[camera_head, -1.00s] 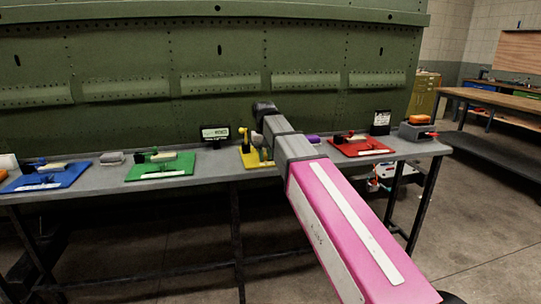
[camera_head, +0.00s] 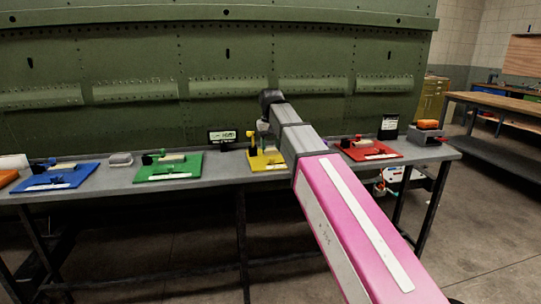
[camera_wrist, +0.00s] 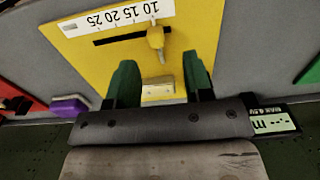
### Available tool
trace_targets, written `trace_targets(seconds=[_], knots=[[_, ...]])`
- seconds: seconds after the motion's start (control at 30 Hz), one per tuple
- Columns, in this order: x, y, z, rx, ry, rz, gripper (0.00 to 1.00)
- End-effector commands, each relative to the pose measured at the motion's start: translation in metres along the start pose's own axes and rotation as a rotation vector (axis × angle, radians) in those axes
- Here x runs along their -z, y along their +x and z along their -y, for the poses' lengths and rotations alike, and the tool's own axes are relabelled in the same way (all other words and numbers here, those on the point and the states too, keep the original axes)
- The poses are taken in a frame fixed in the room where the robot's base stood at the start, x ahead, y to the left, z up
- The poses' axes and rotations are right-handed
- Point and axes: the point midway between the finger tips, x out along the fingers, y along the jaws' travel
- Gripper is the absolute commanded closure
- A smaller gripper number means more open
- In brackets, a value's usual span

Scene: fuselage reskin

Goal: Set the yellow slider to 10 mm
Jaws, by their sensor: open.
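The yellow slider station (camera_head: 268,161) lies on the bench, partly hidden behind my arm in the head view. In the wrist view its yellow plate (camera_wrist: 200,25) has a dark slot (camera_wrist: 118,38) beside a white number strip (camera_wrist: 118,18). The yellow slider knob (camera_wrist: 155,37) stands in the slot toward its right end. I cannot tell its exact setting. My gripper (camera_wrist: 158,64) is open, with two green fingers apart and nothing between the tips. The knob lies just beyond the fingertips, roughly in line with the gap. The fingers are hidden in the head view.
A small display (camera_head: 223,138) stands behind the yellow station; its reading is not legible. Green (camera_head: 168,166), blue (camera_head: 58,176) and red (camera_head: 371,150) stations share the grey bench. A purple block (camera_wrist: 69,107) lies beside the yellow plate. The green riveted wall is close behind.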

Motion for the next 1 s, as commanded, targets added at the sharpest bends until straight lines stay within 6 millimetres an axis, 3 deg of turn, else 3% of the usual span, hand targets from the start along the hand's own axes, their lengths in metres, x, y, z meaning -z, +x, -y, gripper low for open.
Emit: trace_targets(seconds=[0.1, 0.3, 0.77, 0.87, 1.0], knots=[[0.001, -0.022, 0.001, 0.001, 0.0, -0.001, 0.53], [0.001, -0.044, 0.001, 0.001, 0.0, 0.0, 0.53], [0.0, -0.051, 0.0, 0.001, 0.0, 0.0, 0.53], [-0.005, -0.045, -0.011, -0.009, 0.012, -0.009, 0.53], [-0.025, -0.025, -0.059, -0.059, 0.061, -0.058, 0.53]])
